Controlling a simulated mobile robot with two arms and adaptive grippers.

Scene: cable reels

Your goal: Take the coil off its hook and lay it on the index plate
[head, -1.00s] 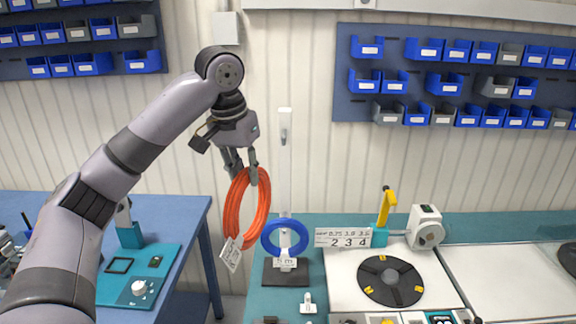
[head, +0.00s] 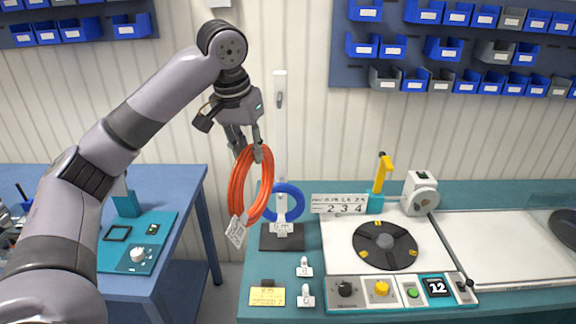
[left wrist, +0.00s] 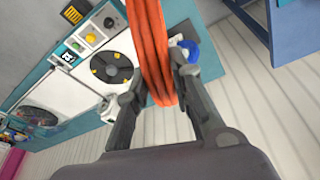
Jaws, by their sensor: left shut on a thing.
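An orange coil (head: 240,190) with a white tag (head: 237,231) hangs from my left gripper (head: 246,150) in the head view. The gripper is shut on its upper rim, and the coil hangs free in the air. In the left wrist view the orange coil (left wrist: 155,50) runs between the two fingers. The round dark index plate (head: 374,258) with yellow marks lies farther right on a white panel. My right gripper is not in view.
A number sign (head: 338,204), a yellow-handled lever (head: 382,175) and a white device (head: 421,194) stand behind the plate. A control panel (head: 400,291) with knobs and a display lies in front. A blue table (head: 180,190) is on the left. Bins hang on the wall.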

